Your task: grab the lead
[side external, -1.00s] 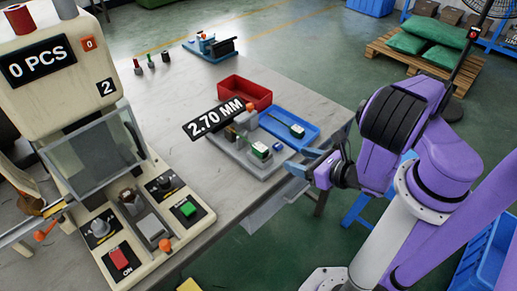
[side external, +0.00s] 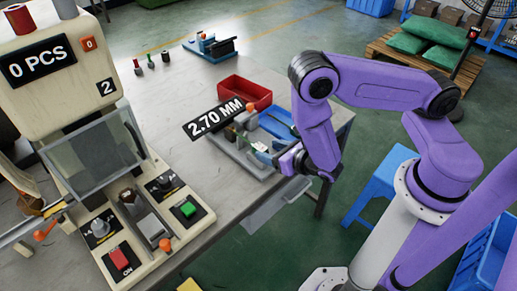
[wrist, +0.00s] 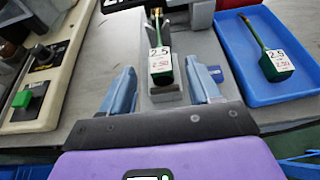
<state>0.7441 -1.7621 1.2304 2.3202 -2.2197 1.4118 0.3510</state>
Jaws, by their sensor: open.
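A lead with a dark green block and a white label reading 2.5 and 2.50 (wrist: 161,66) sits on a grey fixture (wrist: 170,102) in the wrist view. Its thin stem points away from me. My gripper (wrist: 159,72) is open, with one blue finger on each side of the block and a gap at both sides. A second lead, with a like label (wrist: 276,66), lies in the blue tray (wrist: 248,98) to the right. In the side view, my wrist hides part of the fixture and my fingers.
A 2.70 MM display (side external: 214,119) stands above the fixture. A red bin (side external: 244,91) is behind it. The machine with a 0 PCS display (side external: 38,62) stands at the left. The table's middle (side external: 185,100) is clear.

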